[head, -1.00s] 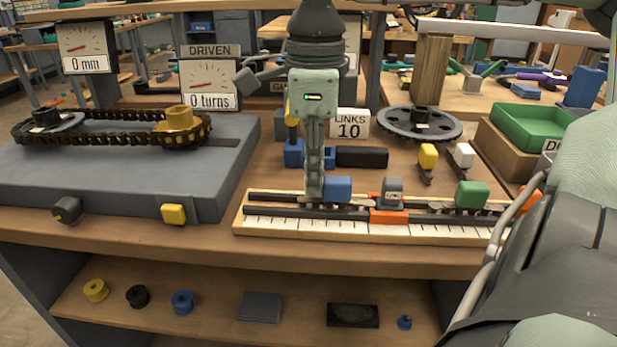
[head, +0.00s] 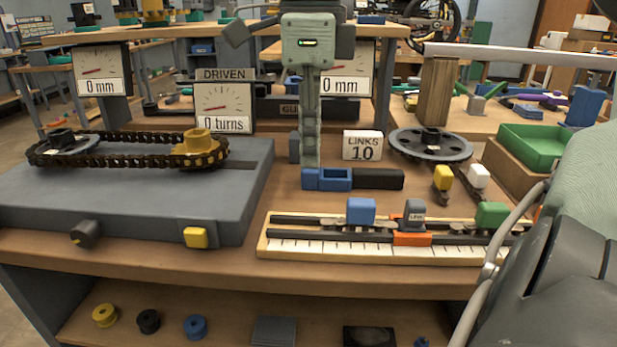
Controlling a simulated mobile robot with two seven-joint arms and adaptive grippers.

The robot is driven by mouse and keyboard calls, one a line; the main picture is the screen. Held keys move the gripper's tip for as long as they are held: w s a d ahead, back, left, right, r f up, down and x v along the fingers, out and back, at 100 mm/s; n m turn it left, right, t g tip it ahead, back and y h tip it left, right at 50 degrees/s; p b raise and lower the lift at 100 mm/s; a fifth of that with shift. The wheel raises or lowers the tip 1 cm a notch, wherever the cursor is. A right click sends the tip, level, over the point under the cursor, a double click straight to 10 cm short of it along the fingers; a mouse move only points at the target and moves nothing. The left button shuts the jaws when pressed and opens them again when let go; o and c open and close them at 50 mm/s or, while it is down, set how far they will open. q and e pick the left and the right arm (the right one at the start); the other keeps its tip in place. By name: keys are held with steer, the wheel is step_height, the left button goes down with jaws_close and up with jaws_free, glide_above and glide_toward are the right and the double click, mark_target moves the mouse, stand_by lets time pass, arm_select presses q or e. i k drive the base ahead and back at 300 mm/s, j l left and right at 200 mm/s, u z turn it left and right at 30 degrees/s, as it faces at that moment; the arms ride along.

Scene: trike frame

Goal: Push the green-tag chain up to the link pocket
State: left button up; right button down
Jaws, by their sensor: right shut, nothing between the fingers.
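The green-tag chain carries a green block (head: 492,215) and lies on the right part of a white-marked tray with dark rails (head: 300,247). There is a clear gap between the green and grey blocks. A blue block (head: 361,210) sits on the chain left of the pocket. My right gripper (head: 310,164) is shut and empty, pointing down above and behind the tray, left of the blue block. My left gripper is not in view.
A blue and black tool (head: 352,179) lies behind the tray, near my right fingertips. A toothed wheel (head: 431,146), a yellow tag (head: 443,177), a white tag (head: 479,176) and a green bin (head: 533,146) stand at the right. My arm covers the lower right.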

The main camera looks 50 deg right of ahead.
mark_target(488, 216)
steer(key=k+j, duration=0.55)
steer(key=j, duration=0.2)
steer(key=k+j, duration=0.6)
steer(key=j, duration=0.1)
